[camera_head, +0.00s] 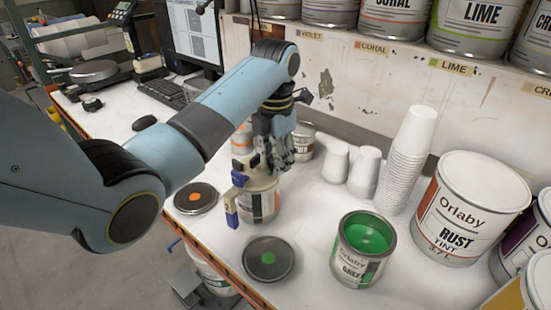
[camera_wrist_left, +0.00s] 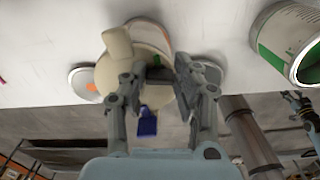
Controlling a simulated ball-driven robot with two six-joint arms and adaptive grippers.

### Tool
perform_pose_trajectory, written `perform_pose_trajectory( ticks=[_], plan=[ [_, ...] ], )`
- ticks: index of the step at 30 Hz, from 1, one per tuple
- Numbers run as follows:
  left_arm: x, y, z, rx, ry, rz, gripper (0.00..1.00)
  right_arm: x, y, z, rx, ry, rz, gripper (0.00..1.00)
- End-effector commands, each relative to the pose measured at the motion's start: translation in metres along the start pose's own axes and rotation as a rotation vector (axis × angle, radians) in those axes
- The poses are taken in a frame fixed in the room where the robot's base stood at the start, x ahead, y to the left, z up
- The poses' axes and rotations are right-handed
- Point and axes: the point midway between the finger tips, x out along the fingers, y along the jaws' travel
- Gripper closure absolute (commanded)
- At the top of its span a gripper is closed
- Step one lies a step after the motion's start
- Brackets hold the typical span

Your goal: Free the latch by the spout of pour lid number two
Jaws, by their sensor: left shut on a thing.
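The beige pour lid (camera_head: 262,184) sits on a can (camera_head: 262,207) near the table's front edge. Two blue latches show on its left side in the head view, an upper one (camera_head: 239,179) and a lower one (camera_head: 232,219). In the left wrist view the lid (camera_wrist_left: 112,78) shows its beige spout (camera_wrist_left: 117,44) and one blue latch (camera_wrist_left: 147,124) hanging below. My left gripper (camera_head: 275,165) is over the lid from behind, its fingers (camera_wrist_left: 160,74) shut on part of the lid. The exact part held is hidden. A dark shape at the right of the wrist view, perhaps my right gripper (camera_wrist_left: 301,106), is too small to read.
An open can of green paint (camera_head: 362,250) stands to the right. Can lids with an orange dot (camera_head: 195,198) and a green dot (camera_head: 269,260) lie near the front edge. White cups (camera_head: 403,165) and a large rust can (camera_head: 470,205) stand further right.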

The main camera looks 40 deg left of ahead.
Motion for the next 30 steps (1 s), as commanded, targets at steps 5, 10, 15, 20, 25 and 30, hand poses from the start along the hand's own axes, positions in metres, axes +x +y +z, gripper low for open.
perform_pose_trajectory(
  ticks=[5,10,15,20,25,30],
  plan=[
    [-0.0001,0.0001,0.0000,0.001,0.000,0.000,0.69,0.0000,0.0001,0.0001,0.000,0.000,0.000,0.60],
    [-0.0001,0.0001,0.0000,0.001,0.000,0.000,0.48,0.0000,0.0003,0.0002,0.000,0.000,0.000,0.60],
    [0.0000,0.0000,0.0000,0.001,0.000,0.000,0.48,0.0000,0.0014,0.0002,-0.001,0.000,0.002,0.60],
    [0.0000,0.0000,-0.0001,0.001,0.000,0.000,0.48,0.0000,0.0061,0.0007,-0.003,-0.001,0.007,0.60],
    [0.0000,-0.0002,-0.0001,0.034,0.000,0.000,0.48,0.0000,0.0042,0.0006,-0.002,-0.001,0.005,0.60],
    [0.0001,-0.0010,-0.0002,0.200,0.000,0.000,0.48,0.0000,0.0033,0.0005,-0.002,-0.001,0.004,0.60]
  ],
)
